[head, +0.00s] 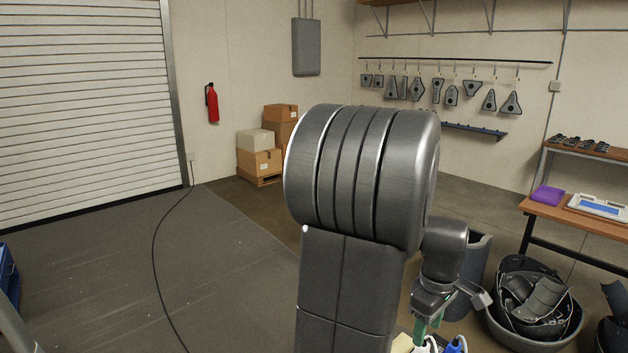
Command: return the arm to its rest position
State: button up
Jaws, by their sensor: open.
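My arm stands large in the middle of the head view, its upright link and thick ribbed joint hiding much of the floor behind. My gripper (440,302) shows small at the lower right of the arm, below a round grey wrist joint. It points downward and is open. Its fingertips are partly hidden and hard to make out. I see nothing held in it.
Below the gripper, white and blue items (455,345) show at the bottom edge. A bin of dark scrap parts (535,300) stands right, near a workbench (580,217) with a purple item (548,195). A black cable (154,250) crosses open floor at left.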

notch_tip(320, 180, down, 6)
jog(key=shift+f, duration=0.1)
dwell(0.6)
